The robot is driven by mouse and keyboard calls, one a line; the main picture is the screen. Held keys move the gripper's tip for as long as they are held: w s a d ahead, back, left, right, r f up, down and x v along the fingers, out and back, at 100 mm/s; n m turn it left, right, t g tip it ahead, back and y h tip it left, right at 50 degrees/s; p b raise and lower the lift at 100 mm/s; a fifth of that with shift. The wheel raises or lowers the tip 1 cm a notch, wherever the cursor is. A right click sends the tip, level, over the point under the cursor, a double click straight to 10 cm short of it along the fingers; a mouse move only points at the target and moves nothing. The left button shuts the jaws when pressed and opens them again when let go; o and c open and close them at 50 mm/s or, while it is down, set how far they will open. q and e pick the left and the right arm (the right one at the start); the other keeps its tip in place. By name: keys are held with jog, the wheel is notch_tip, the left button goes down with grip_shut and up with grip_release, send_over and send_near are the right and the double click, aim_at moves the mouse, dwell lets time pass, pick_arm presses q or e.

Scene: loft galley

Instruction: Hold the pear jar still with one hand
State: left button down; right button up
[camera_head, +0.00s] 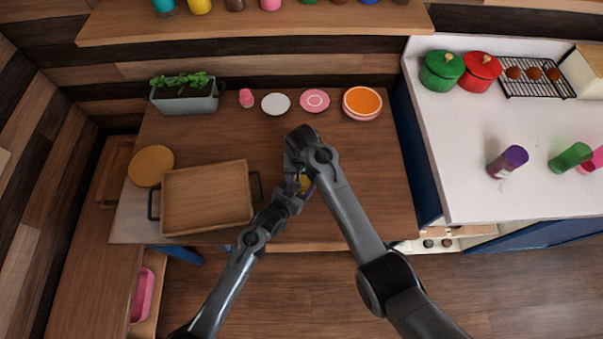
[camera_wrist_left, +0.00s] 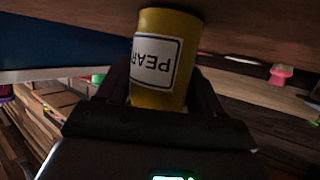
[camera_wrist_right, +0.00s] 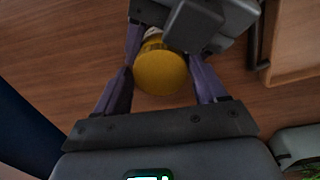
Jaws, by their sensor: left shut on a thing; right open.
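The yellow pear jar (camera_wrist_left: 153,92) has a white PEAR label and appears upside down in the left wrist view, against the wooden table. In the head view only a small yellow part of the jar (camera_head: 306,184) shows between my arms. My left gripper (camera_wrist_left: 160,80) is shut on the jar, a finger on each side. My right gripper (camera_wrist_right: 164,60) is open above the jar, its fingers on either side of the round yellow top (camera_wrist_right: 160,73). In the head view my right arm hides most of that gripper and the jar.
A wooden tray (camera_head: 207,163) with dark handles lies to the left, beside a round wooden board (camera_head: 151,166). A planter (camera_head: 187,103), a pink shaker (camera_head: 246,98) and several plates line the table's back. The white counter (camera_head: 440,130) is at right.

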jog(key=c, duration=0.9)
jog(key=m, duration=0.6)
jog(key=shift+m, duration=0.4)
jog(key=m, duration=0.6)
jog(key=o, duration=1.2)
jog(key=shift+f, duration=0.1)
jog(key=shift+c, duration=0.2)
jog(key=shift+r, duration=2.3)
